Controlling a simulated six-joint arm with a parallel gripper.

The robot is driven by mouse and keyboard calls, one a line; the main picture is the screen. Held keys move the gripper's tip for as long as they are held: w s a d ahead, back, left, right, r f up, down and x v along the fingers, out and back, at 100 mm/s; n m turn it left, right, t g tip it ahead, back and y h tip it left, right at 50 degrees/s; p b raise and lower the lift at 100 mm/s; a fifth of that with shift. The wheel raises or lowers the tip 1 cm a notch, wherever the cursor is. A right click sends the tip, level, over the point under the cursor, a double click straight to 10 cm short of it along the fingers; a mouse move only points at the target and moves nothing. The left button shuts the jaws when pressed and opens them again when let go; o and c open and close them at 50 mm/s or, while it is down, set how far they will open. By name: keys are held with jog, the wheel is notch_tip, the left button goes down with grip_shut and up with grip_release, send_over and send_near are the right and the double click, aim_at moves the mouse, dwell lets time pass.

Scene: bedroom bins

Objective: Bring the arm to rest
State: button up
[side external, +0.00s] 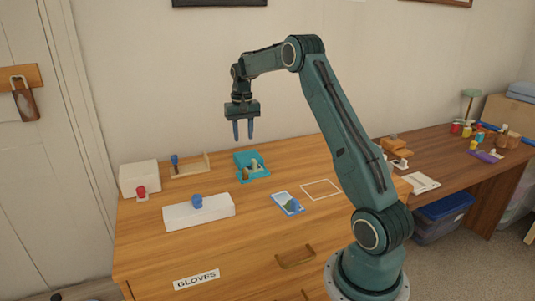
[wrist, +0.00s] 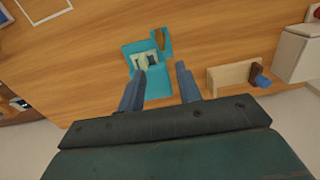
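My gripper (side external: 243,131) hangs pointing down, high above the wooden dresser top (side external: 260,205), touching nothing. Its two blue fingers are apart with nothing between them; the gap also shows in the wrist view (wrist: 159,80). Below it is a teal tray (side external: 252,176) with small pale and brown items in it. In the wrist view the teal tray (wrist: 158,92) lies just beyond the fingertips, partly covered by the left finger. My arm is raised and bent over the dresser.
A white box with a blue knob (side external: 198,212), a white box with a red knob (side external: 138,178), a wooden rack (side external: 190,166), a picture card (side external: 288,203) and a white square outline (side external: 321,190) are on the dresser. A cluttered desk (side external: 440,165) stands right. The air around my gripper is clear.

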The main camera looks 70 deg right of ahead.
jog(key=shift+a+r, duration=0.1)
jog(key=s+a+r+n+t, duration=0.1)
jog(key=s+a+r, duration=0.2)
jog(key=a+r, duration=0.3)
jog(key=s+a+r+n+t+h, duration=0.1)
jog(key=s+a+r+n, duration=0.15)
jog(key=a, duration=0.55)
jog(key=s+a+r+n+t, duration=0.1)
jog(key=s+a+r, duration=0.2)
jog(key=a+r, duration=0.3)
jog(key=s+a+f+n+t, duration=0.1)
jog(key=s+a+n, duration=0.1)
jog(key=s+a, duration=0.5)
jog(key=s+a+f+n+t+y, duration=0.1)
jog(key=s+a+f+n, duration=0.1)
jog(key=s+a, duration=0.4)
jog(key=s, duration=0.5)
jog(key=shift+a+f+n+t, duration=0.3)
jog(key=shift+a+n, duration=0.05)
jog(key=shift+a, duration=0.05)
